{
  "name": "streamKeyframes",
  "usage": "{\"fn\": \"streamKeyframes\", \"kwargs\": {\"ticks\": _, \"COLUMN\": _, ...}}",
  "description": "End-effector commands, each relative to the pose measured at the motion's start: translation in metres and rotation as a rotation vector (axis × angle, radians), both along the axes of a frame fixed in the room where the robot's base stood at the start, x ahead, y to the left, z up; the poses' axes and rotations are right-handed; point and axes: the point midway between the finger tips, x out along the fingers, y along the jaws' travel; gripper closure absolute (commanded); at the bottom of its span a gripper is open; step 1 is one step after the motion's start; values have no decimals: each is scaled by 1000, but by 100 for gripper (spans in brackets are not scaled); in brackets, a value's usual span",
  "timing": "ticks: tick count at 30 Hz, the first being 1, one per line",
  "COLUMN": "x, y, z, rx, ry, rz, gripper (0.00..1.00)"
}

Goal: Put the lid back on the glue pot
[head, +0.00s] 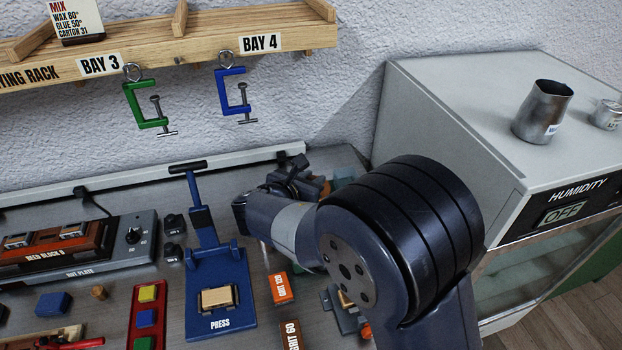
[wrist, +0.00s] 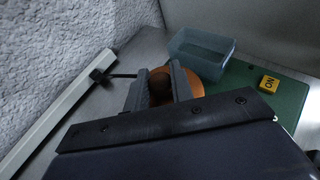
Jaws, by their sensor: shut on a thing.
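In the wrist view my gripper (wrist: 160,88) is shut on the dark round knob (wrist: 160,93) of the lid, one grey finger on each side. A copper-orange round surface (wrist: 194,86) shows around and beside the fingers. I cannot tell how much of it is lid and how much is glue pot, or whether the two touch. In the head view my gripper (head: 290,180) is at the back of the bench, mostly behind my own arm. A small bit of copper-orange (head: 325,187) shows beside it; the rest of the pot is hidden.
A translucent blue bin (wrist: 200,52) and a green mat (wrist: 262,98) with a yellow ON block (wrist: 269,83) lie beyond the gripper. A pale rail (wrist: 58,113) runs along the wall. The blue press (head: 221,285) stands left, the humidity cabinet (head: 500,150) right. Clamps (head: 235,95) hang above.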

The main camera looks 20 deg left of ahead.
Motion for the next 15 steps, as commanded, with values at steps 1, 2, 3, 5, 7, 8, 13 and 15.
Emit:
{"fn": "streamKeyframes", "kwargs": {"ticks": 1, "x": 0, "y": 0, "z": 0, "rx": 0, "ry": 0, "rz": 0, "gripper": 100}}
{"fn": "streamKeyframes", "kwargs": {"ticks": 2, "x": 0, "y": 0, "z": 0, "rx": 0, "ry": 0, "rz": 0, "gripper": 100}}
{"fn": "streamKeyframes", "kwargs": {"ticks": 3, "x": 0, "y": 0, "z": 0, "rx": 0, "ry": 0, "rz": 0, "gripper": 100}}
{"fn": "streamKeyframes", "kwargs": {"ticks": 5, "x": 0, "y": 0, "z": 0, "rx": 0, "ry": 0, "rz": 0, "gripper": 100}}
{"fn": "streamKeyframes", "kwargs": {"ticks": 7, "x": 0, "y": 0, "z": 0, "rx": 0, "ry": 0, "rz": 0, "gripper": 100}}
{"fn": "streamKeyframes", "kwargs": {"ticks": 8, "x": 0, "y": 0, "z": 0, "rx": 0, "ry": 0, "rz": 0, "gripper": 100}}
{"fn": "streamKeyframes", "kwargs": {"ticks": 13, "x": 0, "y": 0, "z": 0, "rx": 0, "ry": 0, "rz": 0, "gripper": 70}}
{"fn": "streamKeyframes", "kwargs": {"ticks": 15, "x": 0, "y": 0, "z": 0, "rx": 0, "ry": 0, "rz": 0, "gripper": 64}}
